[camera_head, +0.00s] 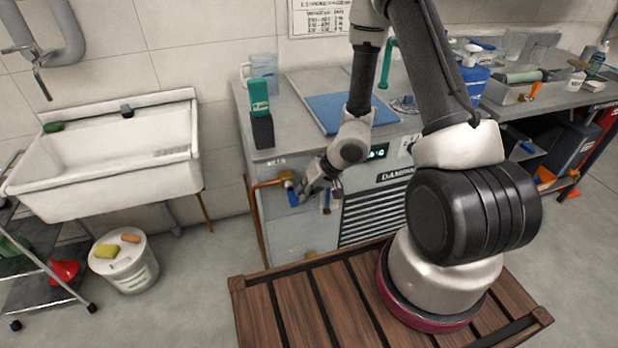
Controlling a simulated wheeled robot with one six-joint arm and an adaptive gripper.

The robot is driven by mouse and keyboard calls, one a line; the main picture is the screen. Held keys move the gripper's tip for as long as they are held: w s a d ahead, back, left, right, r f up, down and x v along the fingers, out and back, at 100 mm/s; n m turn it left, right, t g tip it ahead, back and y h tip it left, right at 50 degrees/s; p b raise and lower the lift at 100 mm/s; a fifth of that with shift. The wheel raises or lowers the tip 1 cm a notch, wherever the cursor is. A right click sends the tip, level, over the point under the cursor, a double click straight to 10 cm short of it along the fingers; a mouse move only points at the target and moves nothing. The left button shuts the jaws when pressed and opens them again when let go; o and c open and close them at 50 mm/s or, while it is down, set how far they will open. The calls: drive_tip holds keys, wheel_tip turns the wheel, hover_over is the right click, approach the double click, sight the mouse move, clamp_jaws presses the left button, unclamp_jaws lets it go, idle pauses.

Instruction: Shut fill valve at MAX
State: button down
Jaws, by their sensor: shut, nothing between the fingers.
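My gripper (311,190) is shut, with nothing visible between its fingers. It is low at the front left of the grey machine (300,239). A copper pipe (262,208) runs up the machine's left side and bends toward the gripper. At the pipe's end is a brass fitting (287,175) with a blue handle (293,198), just left of the fingers. I cannot tell whether the fingers touch the handle. A second brass and blue part (326,203) shows just below the gripper, partly hidden by it. No MAX mark is readable. A clear jug (263,72) stands on the machine's top.
A green bottle in a black holder (261,127) stands at the machine's front left corner. A blue panel (348,112) covers part of the top. A white sink (110,160) and bucket (125,262) are at left. My base stands on slatted wooden decking (295,310).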

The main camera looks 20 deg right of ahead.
drive_tip(key=shift+r, duration=0.1)
drive_tip(key=shift+r, duration=0.7)
drive_tip(key=v, duration=1.2)
